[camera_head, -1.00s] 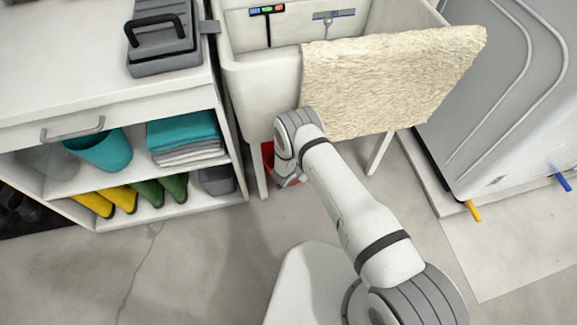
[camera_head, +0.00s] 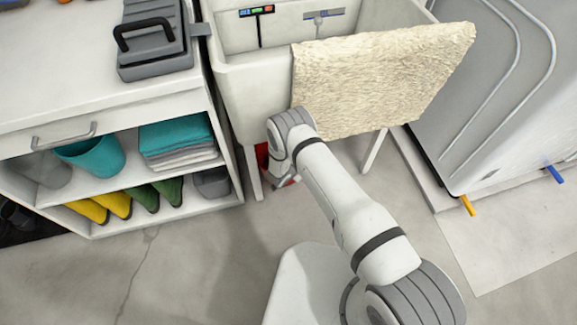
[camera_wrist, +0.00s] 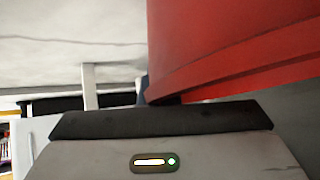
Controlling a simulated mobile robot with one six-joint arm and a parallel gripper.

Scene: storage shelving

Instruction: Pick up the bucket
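A red bucket (camera_head: 261,157) stands under the white sink, mostly hidden behind my arm. In the wrist view its red wall (camera_wrist: 240,45) fills the upper right, very close to the camera. My gripper (camera_head: 282,184) is low beside the bucket, under the sink's front. In the wrist view the grey gripper body with a small green light spans the bottom, and the bucket's lower edge passes just behind its dark front edge. The fingers are not clearly visible, so I cannot tell whether they are open or touching the bucket.
A cream towel (camera_head: 380,80) hangs over the sink (camera_head: 228,90) above my arm. Sink legs (camera_head: 374,150) stand close by. At left is a shelf unit (camera_head: 215,150) with a teal bucket (camera_head: 92,160) and boots. A grey appliance (camera_head: 480,120) stands at right. Floor in front is clear.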

